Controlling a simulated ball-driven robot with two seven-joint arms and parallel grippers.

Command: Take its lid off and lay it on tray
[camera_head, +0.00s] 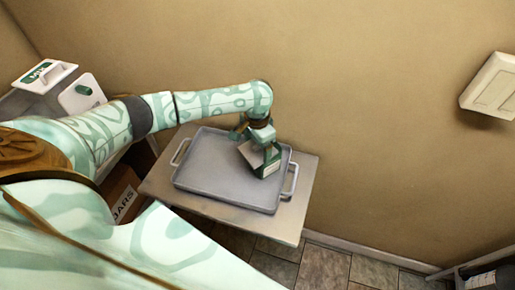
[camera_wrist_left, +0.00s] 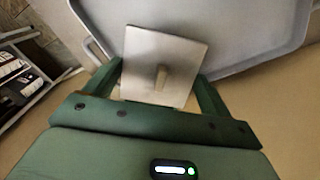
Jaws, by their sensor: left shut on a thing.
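My left gripper (camera_head: 264,160) is above the right half of a grey tray (camera_head: 205,165) with raised rims and side handles. It is shut on a pale square lid (camera_head: 250,153). In the left wrist view the lid (camera_wrist_left: 140,48) shows a small upright handle facing me, between the green fingers of the left gripper (camera_wrist_left: 160,85). The tray (camera_wrist_left: 250,25) lies behind it there. Whether the lid touches the tray cannot be told. My right gripper is not in view.
The tray is on a small pale table (camera_head: 290,222). At the left stand grey containers with white tops, one top (camera_head: 45,75) with a green label, another white piece (camera_head: 82,93) beside it. A box marked JARS (camera_head: 122,200) sits low. A wall plate (camera_head: 490,88) is at right.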

